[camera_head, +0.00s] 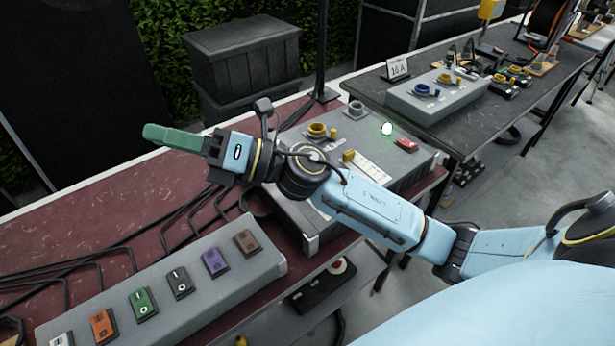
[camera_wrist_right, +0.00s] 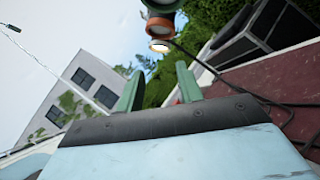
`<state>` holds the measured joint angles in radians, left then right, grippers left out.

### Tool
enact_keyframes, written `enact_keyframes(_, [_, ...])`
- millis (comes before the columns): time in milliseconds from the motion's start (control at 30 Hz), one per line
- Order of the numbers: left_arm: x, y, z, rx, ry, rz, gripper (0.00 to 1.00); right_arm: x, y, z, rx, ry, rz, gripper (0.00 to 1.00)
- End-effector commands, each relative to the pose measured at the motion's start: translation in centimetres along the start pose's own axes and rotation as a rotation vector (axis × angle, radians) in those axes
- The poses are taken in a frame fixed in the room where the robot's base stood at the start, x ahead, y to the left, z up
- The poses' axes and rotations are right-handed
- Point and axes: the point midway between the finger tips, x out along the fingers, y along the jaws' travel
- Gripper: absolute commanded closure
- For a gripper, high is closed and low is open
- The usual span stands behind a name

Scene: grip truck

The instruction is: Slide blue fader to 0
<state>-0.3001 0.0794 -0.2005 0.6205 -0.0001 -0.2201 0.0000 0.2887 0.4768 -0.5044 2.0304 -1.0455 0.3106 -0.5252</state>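I cannot make out a blue fader in either view. A grey control box (camera_head: 410,187) in the middle carries a white scale strip (camera_head: 374,168) with a yellow piece (camera_head: 349,155) at its left end; my right arm crosses in front and hides part of this box. My right gripper (camera_head: 172,138) reaches left past the box, above the dark red table. Its green fingers stand apart and empty in the right wrist view (camera_wrist_right: 160,75). My left gripper is not in view.
A grey switch box (camera_head: 240,267) with several coloured switches stands at the lower left. Another grey box (camera_head: 442,104) with a blue knob (camera_head: 422,90) stands on the dark table (camera_head: 545,65).

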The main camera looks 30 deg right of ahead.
Motion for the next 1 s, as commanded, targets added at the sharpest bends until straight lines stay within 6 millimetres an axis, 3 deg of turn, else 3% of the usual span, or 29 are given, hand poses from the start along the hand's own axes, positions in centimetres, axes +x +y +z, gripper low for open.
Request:
enact_keyframes(67, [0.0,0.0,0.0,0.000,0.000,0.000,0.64,0.6,-0.1,-1.9,-0.207,0.217,0.047,0.64])
enact_keyframes(167, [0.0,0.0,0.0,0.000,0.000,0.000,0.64,-0.3,-1.5,-4.2,-0.443,0.498,0.083,0.64])
enact_keyframes(300, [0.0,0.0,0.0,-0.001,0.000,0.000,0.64,-3.9,-5.5,-5.2,-0.724,0.912,0.085,0.64])
enact_keyframes(367, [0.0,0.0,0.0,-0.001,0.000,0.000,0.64,-6.1,-7.5,-4.5,-0.821,1.097,0.066,0.64])
enact_keyframes(500, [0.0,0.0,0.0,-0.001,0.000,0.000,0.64,-12.1,-11.2,-0.4,-0.958,1.505,-0.018,0.64])
enact_keyframes(700, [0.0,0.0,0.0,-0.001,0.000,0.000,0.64,-18.9,-12.7,6.4,-0.969,1.910,-0.159,0.64])
enact_keyframes(833, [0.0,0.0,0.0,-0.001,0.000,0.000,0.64,-21.0,-12.4,8.7,-0.943,2.028,-0.211,0.64])
enact_keyframes(1000, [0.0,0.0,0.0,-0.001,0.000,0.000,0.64,-22.0,-13.0,8.7,-0.927,2.065,-0.224,0.64])
